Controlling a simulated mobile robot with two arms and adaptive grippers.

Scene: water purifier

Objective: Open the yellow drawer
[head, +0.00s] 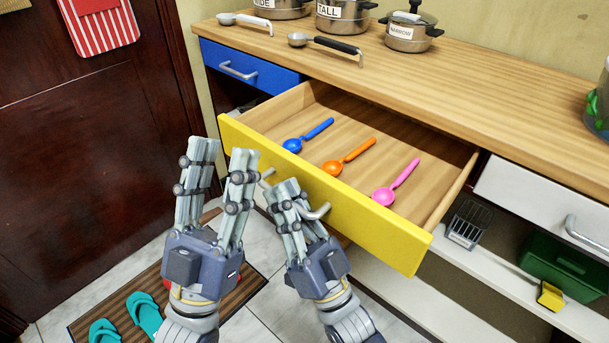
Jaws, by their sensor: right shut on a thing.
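The yellow drawer (375,228) is pulled well out of the wooden counter. Its inside shows a blue scoop (308,135), an orange scoop (348,156) and a pink scoop (397,181) lying on the bottom. My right gripper (287,190) is at the drawer's front, shut on the metal drawer handle (318,212), which it partly hides. My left gripper (221,148) is open and empty, fingers upward, to the left of the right gripper and in front of the drawer's left end.
A closed blue drawer (245,68) is at left and a white drawer (545,200) at right. A green bin (565,275) is below. Teal slippers (145,312) lie on the floor mat (240,292).

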